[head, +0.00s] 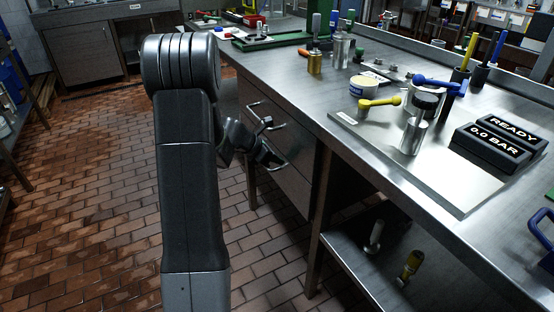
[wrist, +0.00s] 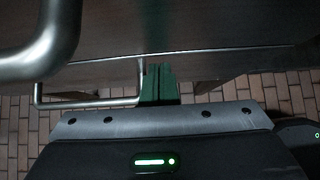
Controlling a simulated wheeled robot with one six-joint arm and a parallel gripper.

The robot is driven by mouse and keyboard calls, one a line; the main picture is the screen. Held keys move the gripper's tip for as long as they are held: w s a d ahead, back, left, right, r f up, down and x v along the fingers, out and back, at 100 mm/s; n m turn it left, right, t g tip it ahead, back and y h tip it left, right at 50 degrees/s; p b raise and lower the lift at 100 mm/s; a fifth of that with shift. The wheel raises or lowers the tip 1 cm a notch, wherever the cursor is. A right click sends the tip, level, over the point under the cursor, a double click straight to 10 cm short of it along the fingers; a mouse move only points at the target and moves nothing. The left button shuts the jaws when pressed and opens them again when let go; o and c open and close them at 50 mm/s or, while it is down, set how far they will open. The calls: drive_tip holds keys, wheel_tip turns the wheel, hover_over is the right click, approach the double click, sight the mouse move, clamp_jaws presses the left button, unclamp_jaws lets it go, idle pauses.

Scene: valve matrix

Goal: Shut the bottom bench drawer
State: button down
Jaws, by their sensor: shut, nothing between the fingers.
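The steel bench drawers show in the head view, partly behind my arm. The upper drawer has a bar handle (head: 262,122). The bottom drawer (head: 288,180) has its own bar handle below, partly hidden by my gripper (head: 270,158). In the wrist view, my green fingers (wrist: 158,84) are together and empty, beside the right end of the lower bar handle (wrist: 92,103). The fingertips are close to the drawer front; I cannot tell if they touch it. The upper handle (wrist: 45,50) looms at top left. How far the bottom drawer stands out is unclear.
The bench top (head: 300,85) above carries cylinders, valves and a READY display (head: 510,130). A lower shelf (head: 345,262) with a few items is right of the drawers. The brick floor (head: 110,200) on the left is clear.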

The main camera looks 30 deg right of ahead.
drive_tip(key=a+f+p+v, duration=0.1)
drive_tip(key=p+v, duration=0.1)
drive_tip(key=v, duration=1)
drive_tip(key=shift+a+f+p, duration=0.2)
drive_tip(key=shift+a+p, duration=0.15)
drive_tip(key=shift+a, duration=0.25)
drive_tip(key=shift+w, duration=0.1)
drive_tip(key=b+x, duration=0.1)
drive_tip(key=x, duration=0.3)
drive_tip(key=d+r+b+x, duration=0.1)
drive_tip(key=x, duration=0.7)
drive_tip(key=shift+d+r+b, duration=0.15)
drive_tip(key=shift+d+b, duration=0.05)
drive_tip(key=shift+b, duration=0.2)
drive_tip(key=shift+d, duration=0.65)
drive_tip(key=shift+a+r, duration=0.1)
